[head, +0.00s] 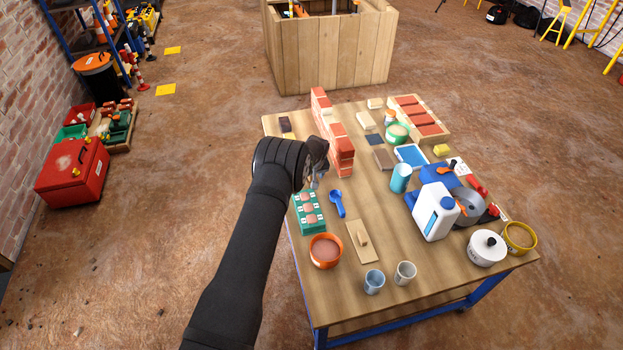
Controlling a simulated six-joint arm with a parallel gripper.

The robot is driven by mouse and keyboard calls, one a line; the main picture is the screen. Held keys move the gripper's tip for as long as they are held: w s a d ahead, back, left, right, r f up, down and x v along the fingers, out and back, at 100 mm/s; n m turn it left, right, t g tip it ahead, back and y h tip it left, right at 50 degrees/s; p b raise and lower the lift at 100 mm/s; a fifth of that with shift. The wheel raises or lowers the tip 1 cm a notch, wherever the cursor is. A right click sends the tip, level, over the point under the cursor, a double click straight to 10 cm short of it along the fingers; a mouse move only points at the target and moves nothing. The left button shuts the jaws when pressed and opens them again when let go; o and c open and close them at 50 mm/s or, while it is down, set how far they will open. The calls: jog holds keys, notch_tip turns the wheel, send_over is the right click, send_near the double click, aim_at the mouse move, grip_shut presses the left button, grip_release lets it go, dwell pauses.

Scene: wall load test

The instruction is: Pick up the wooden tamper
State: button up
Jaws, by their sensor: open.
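A flat pale wooden board with a small raised handle (361,241) lies on the table, between the orange bowl and the white jug. It is the thing that looks most like the wooden tamper. My gripper (315,181) is over the left part of the table, in front of the small brick wall and farther back than the board. It is small in the view and partly hidden by my wrist. It is open, and I see nothing held in it. It is clear of the board.
The brick wall (342,150) stands close behind my gripper. A green tray (308,211), a blue scoop (337,203) and an orange bowl (325,250) lie near the board. Two cups (374,282) stand in front. A white jug (434,212) and a grinder (468,203) crowd the right.

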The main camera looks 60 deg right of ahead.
jog(key=c, duration=1)
jog(key=shift+r, duration=0.1)
jog(key=shift+c, duration=0.2)
jog(key=shift+r, duration=0.5)
jog(key=v, duration=0.4)
jog(key=shift+s+d, duration=0.25)
jog(key=shift+d, duration=0.15)
jog(key=s+a+r, duration=0.2)
jog(key=s+r, duration=0.4)
jog(key=s, duration=0.4)
jog(key=shift+s, duration=0.1)
